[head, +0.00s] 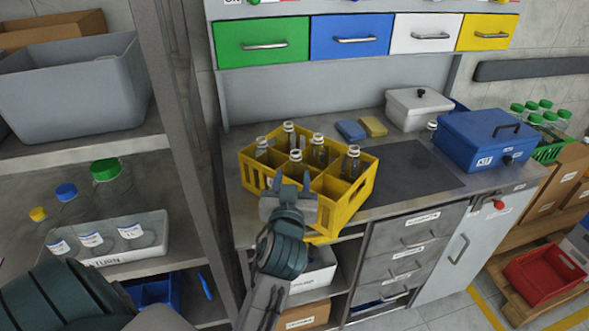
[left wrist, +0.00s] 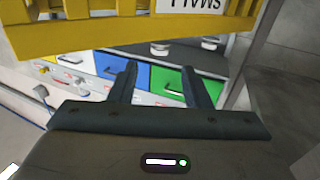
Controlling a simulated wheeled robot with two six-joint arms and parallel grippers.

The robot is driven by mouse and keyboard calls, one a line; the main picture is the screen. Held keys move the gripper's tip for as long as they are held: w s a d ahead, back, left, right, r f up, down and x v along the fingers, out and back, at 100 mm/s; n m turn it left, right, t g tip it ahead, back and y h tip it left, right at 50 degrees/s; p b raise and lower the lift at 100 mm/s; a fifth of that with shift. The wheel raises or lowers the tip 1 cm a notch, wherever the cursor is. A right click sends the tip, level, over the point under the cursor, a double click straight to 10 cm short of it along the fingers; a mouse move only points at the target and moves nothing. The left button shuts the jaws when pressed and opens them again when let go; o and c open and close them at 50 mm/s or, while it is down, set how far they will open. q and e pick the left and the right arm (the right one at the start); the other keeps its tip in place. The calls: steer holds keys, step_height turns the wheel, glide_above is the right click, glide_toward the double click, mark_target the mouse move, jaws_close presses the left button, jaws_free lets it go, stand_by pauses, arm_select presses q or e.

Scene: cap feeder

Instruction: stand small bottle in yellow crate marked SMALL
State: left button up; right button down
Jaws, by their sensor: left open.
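The yellow crate (head: 345,205) sits on the counter near its front edge. Several clear, uncapped small bottles stand in its compartments, one of them at the right (head: 350,163). My right gripper is not in view.
A metal shelf (head: 85,145) on the left holds a grey bin (head: 75,90) and a white tray (head: 110,258) of capped bottles. A blue box (head: 480,140) and a lidded white box (head: 415,108) stand right of the crate. A dark mat (head: 405,180) is clear.

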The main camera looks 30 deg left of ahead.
arm_select(q)
steer(key=shift+v, duration=1.3)
